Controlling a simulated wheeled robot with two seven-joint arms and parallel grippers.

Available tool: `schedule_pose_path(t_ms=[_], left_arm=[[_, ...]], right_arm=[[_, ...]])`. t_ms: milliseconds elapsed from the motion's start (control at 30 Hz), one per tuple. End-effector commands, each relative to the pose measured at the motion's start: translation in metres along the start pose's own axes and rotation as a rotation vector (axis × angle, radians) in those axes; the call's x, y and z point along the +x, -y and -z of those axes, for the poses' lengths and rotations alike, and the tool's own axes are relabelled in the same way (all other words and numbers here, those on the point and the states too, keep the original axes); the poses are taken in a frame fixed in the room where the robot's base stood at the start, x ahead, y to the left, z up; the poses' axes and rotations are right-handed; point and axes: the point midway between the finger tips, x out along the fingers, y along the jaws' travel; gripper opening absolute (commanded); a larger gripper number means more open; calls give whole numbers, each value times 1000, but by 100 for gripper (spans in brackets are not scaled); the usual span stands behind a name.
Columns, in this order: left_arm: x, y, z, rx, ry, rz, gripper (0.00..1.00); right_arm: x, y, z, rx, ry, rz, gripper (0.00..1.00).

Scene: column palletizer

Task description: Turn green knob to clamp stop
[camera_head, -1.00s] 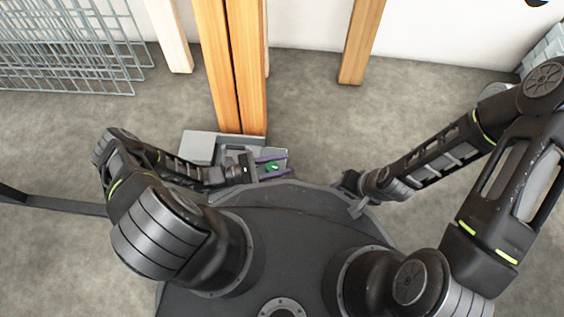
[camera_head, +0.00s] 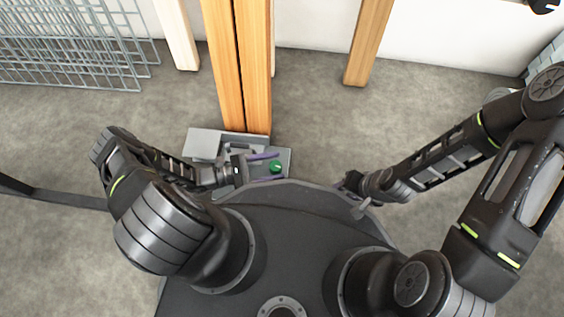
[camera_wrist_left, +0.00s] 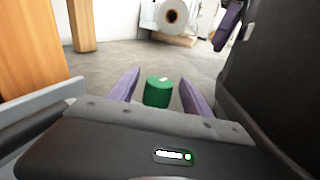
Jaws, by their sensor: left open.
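The green knob (camera_head: 275,166) stands on a grey fixture plate (camera_head: 204,143) at the foot of the wooden posts. It has a small pale mark on top. My left gripper (camera_head: 266,163) is open beside it, with its purple fingers pointing right. In the left wrist view the knob (camera_wrist_left: 158,92) shows between the two spread fingers of the left gripper (camera_wrist_left: 160,84), with a visible gap on each side. My right gripper (camera_head: 360,207) is off to the right, over the edge of my base; its fingers are too small to read.
Tall wooden posts (camera_head: 240,70) rise directly behind the fixture. Another post (camera_head: 366,45) stands farther right. A wire mesh cage (camera_head: 70,50) is at the upper left. The concrete floor right of the fixture is clear. In the left wrist view a large roll (camera_wrist_left: 172,17) stands far back.

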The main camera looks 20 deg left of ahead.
Motion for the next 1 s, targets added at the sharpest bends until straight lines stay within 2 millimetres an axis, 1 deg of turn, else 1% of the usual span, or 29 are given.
schedule_pose_path(t_ms=[33,100,200,300,667,867,1000], left_arm=[[-10,-1,-1,2,-2,-2,57],[-21,0,-1,2,-2,-1,57],[-33,-1,-1,1,-1,-1,57],[-40,0,0,1,-1,0,57],[-42,0,0,0,-1,-2,58],[-50,2,0,-17,0,-43,58],[-60,-1,-1,-34,13,-119,58]], right_arm=[[-3,1,0,0,1,0,34],[-4,2,0,0,1,-1,34],[-5,2,-1,0,1,-1,34],[-5,2,-1,0,1,-1,34],[-5,2,-1,-1,1,-1,34],[-8,3,-1,-1,1,-1,34],[-12,6,-1,-3,3,-1,34]])
